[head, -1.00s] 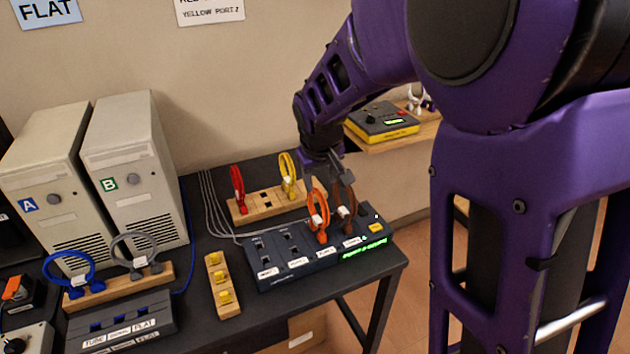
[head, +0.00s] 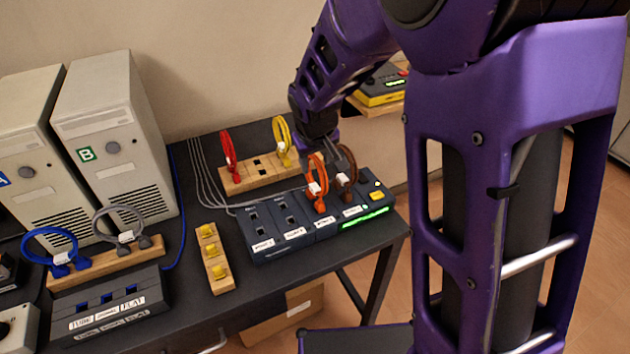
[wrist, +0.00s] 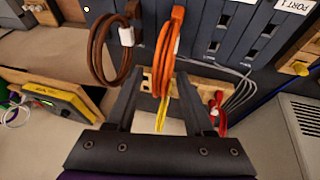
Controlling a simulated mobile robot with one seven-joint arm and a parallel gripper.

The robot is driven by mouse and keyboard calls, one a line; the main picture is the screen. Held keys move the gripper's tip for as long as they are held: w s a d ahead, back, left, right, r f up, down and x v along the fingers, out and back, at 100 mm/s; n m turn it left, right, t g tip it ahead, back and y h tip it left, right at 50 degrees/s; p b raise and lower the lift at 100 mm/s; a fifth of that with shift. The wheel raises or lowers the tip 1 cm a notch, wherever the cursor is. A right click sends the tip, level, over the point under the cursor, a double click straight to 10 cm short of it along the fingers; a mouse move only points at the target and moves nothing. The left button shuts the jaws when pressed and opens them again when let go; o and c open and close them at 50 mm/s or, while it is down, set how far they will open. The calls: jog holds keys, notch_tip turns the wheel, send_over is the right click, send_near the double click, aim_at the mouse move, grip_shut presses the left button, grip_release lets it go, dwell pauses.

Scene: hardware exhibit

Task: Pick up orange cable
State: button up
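The orange cable (head: 317,178) is a looped cable with a white tag, standing upright in the dark port box (head: 262,252) on the table. It also shows in the wrist view (wrist: 169,48), hanging between the two fingers. My gripper (head: 325,160) is just behind the orange loop in the head view. In the wrist view my gripper (wrist: 158,92) is open, with a finger on each side of the loop and gaps showing. The brown cable (head: 347,170) stands right beside the orange one; in the wrist view it (wrist: 108,50) lies just outside the left finger.
A wooden block (head: 238,184) behind the box holds a red cable (head: 227,148) and a yellow cable (head: 281,140). A small wooden block (head: 213,262) with yellow plugs is left of the box. Blue (head: 48,248) and grey (head: 122,228) cables stand farther left.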

grip_shut()
dwell(1.2)
